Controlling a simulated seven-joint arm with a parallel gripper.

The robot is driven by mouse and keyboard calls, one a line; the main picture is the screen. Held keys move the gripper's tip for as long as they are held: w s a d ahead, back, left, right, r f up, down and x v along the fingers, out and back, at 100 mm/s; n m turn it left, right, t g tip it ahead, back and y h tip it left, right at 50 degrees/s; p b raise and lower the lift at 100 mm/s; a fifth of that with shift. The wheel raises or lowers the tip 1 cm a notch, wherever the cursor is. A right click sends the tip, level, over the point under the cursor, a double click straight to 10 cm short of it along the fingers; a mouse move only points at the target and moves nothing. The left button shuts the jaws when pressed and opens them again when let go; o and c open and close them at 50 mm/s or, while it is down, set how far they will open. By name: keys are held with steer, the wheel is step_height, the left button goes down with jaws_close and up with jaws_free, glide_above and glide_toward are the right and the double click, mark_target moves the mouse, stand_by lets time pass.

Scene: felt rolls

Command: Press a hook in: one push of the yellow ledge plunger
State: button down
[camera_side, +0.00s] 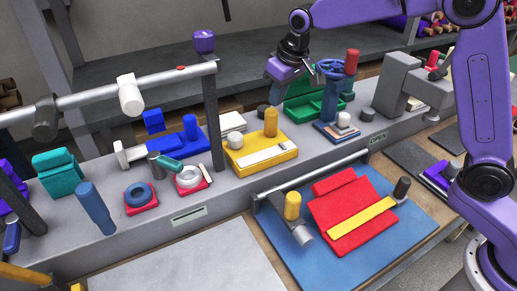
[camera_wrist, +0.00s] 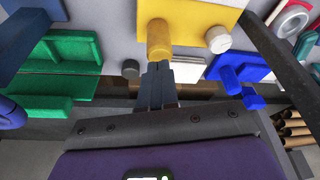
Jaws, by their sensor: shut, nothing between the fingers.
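The yellow ledge plunger (camera_side: 271,122) is a yellow cylinder standing upright on a yellow base (camera_side: 285,155) on the grey ledge. The base carries a white strip and a round white knob (camera_side: 235,140). In the wrist view the plunger (camera_wrist: 159,36) sits straight ahead of the fingertips, with the yellow base (camera_wrist: 190,12) beyond. My gripper (camera_side: 275,100) is shut and empty, its dark fingers just above the plunger's top in the side view. It also shows in the wrist view (camera_wrist: 160,66), its tips close to the plunger; I cannot tell whether they touch.
Blue (camera_side: 190,135) and green (camera_side: 305,105) fixtures flank the yellow base. A dark post (camera_side: 212,120) carrying a rail stands to the left.

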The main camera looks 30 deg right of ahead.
mark_target(275, 112)
steer(key=shift+f, duration=2)
steer(key=shift+r, duration=1.55)
steer(key=shift+r, duration=2.5)
